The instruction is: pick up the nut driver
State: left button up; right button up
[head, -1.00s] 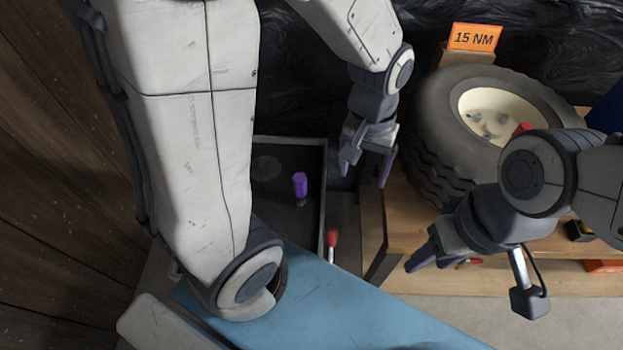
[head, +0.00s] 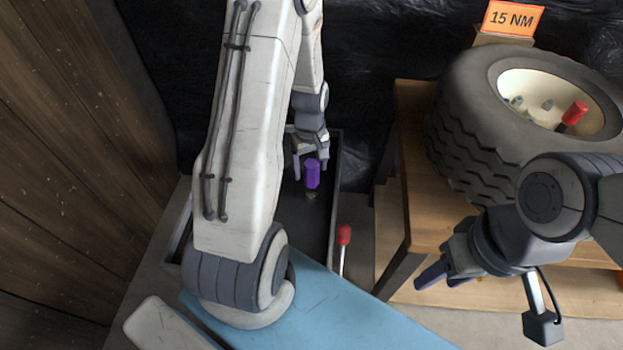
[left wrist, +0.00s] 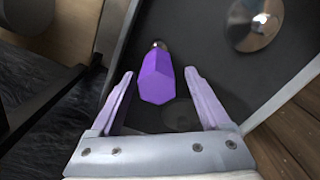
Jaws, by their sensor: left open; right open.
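The nut driver (head: 312,174) has a purple faceted handle and stands in a dark tray (head: 333,215). In the left wrist view the purple handle (left wrist: 157,78) lies between the two fingers, seen nearly end-on, with a bit of metal shaft beyond it. My left gripper (head: 310,170) is open above the tray, its fingers on either side of the handle with gaps visible in the left wrist view (left wrist: 160,85). My right gripper (head: 432,278) is open and empty at the right, in front of the wooden bench.
A tyre (head: 470,130) lies on the wooden bench (head: 412,150), with a red-handled tool (head: 574,113) in its hub and a "15 NM" sign (head: 513,18) behind. Another red-handled tool (head: 344,236) stands beside the tray. A round metal disc (left wrist: 254,24) lies in the tray.

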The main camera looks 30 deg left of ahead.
aim_at(312, 183)
pick_arm(q)
notch_tip(312, 183, down, 4)
jog(key=shift+d+f+b, duration=0.15)
jog(key=shift+f+b, duration=0.1)
jog(key=shift+b, duration=0.1)
grip_shut()
jog(key=shift+w+r, duration=0.1)
dwell(1.2)
